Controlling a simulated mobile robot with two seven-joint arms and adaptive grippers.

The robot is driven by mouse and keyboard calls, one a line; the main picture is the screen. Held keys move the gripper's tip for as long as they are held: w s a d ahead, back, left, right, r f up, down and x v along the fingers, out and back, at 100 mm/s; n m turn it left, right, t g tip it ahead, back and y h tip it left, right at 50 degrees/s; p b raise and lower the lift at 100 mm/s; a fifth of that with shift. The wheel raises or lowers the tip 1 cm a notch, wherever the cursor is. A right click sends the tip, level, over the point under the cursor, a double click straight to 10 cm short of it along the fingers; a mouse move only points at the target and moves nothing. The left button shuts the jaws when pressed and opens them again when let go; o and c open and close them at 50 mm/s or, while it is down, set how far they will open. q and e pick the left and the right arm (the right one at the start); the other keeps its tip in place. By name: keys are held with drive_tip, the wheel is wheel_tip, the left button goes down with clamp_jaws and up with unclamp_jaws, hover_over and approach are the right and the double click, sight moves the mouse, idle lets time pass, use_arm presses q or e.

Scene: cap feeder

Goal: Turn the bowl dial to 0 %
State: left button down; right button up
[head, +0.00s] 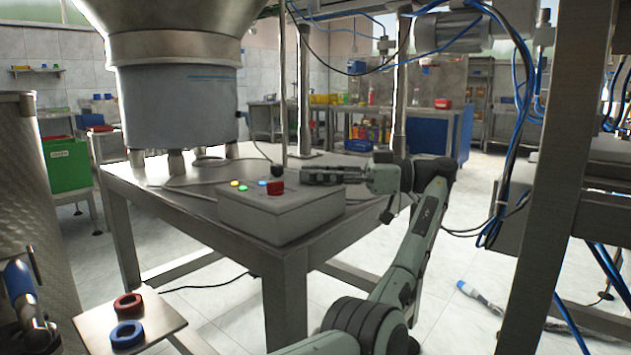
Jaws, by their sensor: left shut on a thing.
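The grey control box (280,216) sits on the near corner of the metal table. Its top carries small yellow, green and blue buttons and a red switch (276,187). A small dark round part (277,170) shows just left of the fingertips. No dial scale or pointer is readable. My right gripper is not in view.
The large bowl feeder (180,100) stands on the metal table (155,185) at left. A thin upright rod (283,90) rises behind the box. A plate (160,327) with red and blue rings is at lower left. A frame post (545,200) with cables stands at right.

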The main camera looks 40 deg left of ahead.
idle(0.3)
use_arm(q)
drive_tip(key=c, duration=1.3)
unclamp_jaws()
wheel_tip(320, 180, up, 10)
